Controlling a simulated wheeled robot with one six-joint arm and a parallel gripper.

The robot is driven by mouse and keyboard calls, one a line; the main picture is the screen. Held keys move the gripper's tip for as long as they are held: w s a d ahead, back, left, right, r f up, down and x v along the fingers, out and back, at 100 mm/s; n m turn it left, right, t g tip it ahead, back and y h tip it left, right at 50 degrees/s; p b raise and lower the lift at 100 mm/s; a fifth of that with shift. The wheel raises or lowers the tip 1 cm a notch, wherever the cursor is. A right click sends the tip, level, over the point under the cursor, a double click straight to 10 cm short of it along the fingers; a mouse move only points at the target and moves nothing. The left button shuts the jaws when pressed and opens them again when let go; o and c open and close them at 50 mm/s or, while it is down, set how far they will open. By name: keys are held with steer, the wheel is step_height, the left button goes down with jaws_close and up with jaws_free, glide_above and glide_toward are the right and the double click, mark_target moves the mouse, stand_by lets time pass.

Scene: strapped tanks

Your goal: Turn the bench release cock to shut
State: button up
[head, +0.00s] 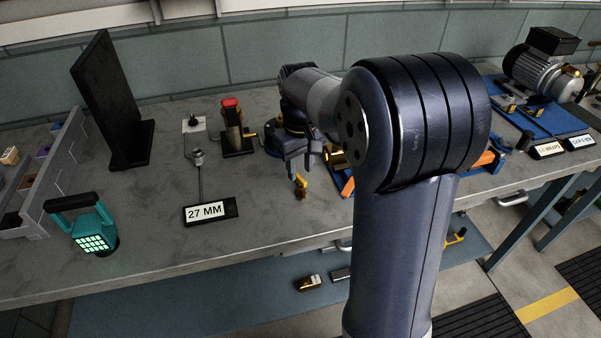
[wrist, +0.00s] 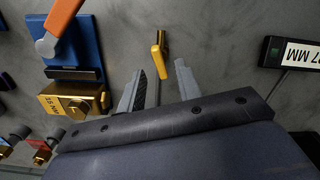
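A small brass cock with a yellow lever (head: 300,187) stands on the grey bench near its front edge, just below my gripper in the head view. I take it for the bench release cock; no label shows on it. In the wrist view the cock (wrist: 158,52) lies just beyond the fingertips, roughly centred between them, with its lever pointing to the top of the picture. My gripper (head: 302,170) is open and empty, its fingers (wrist: 160,74) spread. I see no contact with the cock. Whether the lever is at open or shut cannot be told.
A "27 MM" plate (head: 208,211) lies left of the cock. A red-topped device (head: 235,130) stands behind. A blue block with an orange lever (wrist: 68,20) and a brass block (wrist: 75,101) sit to one side. My arm hides part of the bench.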

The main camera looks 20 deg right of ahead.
mark_target(300, 180)
steer(key=shift+f, duration=1.2)
steer(key=shift+c, duration=0.5)
jaws_close()
